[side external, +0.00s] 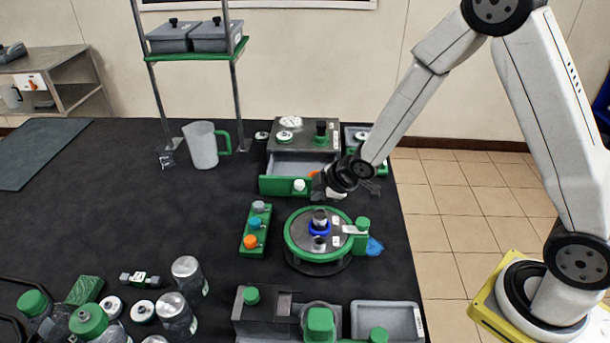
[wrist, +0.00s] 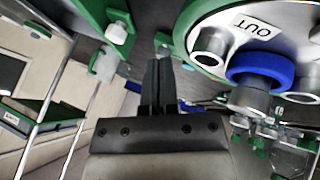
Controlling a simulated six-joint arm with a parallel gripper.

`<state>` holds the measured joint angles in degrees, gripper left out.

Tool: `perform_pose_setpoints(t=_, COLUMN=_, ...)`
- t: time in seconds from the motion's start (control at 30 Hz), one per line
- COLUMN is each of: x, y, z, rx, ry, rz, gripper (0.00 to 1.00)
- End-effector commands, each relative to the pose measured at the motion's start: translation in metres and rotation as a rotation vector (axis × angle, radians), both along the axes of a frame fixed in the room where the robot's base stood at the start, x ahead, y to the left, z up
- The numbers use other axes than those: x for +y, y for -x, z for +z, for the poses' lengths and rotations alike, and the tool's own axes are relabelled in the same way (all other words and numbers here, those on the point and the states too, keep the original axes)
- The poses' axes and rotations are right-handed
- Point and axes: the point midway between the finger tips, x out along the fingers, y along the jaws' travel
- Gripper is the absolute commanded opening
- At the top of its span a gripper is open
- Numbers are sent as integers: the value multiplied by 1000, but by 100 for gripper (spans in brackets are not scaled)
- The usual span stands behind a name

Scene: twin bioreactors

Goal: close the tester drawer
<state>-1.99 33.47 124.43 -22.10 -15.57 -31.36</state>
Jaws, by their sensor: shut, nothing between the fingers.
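The tester (side external: 304,133) is a grey box with a dark top at the back of the black bench. Its drawer (side external: 284,187) has a green front with a white knob (side external: 299,185) and stands pulled out, with its grey inside showing. My gripper (side external: 319,188) is shut and empty, close to the right end of the drawer front. I cannot tell whether they touch. In the wrist view, my shut fingers (wrist: 158,64) point between the green drawer front with its pale knob (wrist: 117,33) at upper left and a round green-rimmed device at right.
The round green-rimmed device (side external: 297,240) with a blue ring stands just in front of the drawer. A green block with coloured knobs (side external: 257,229) is to its left. A white jug (side external: 203,146) stands behind left. The bench's left middle is clear.

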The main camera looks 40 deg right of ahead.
Motion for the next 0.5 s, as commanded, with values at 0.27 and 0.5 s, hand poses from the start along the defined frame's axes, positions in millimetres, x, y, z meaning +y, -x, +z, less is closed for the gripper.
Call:
perform_pose_setpoints(t=0.27, x=4, y=-16, z=-23, rx=1, ry=0, rz=1, gripper=0)
perform_pose_setpoints(t=0.5, x=-3, y=-35, z=-30, rx=-1, ry=0, rz=-1, gripper=0)
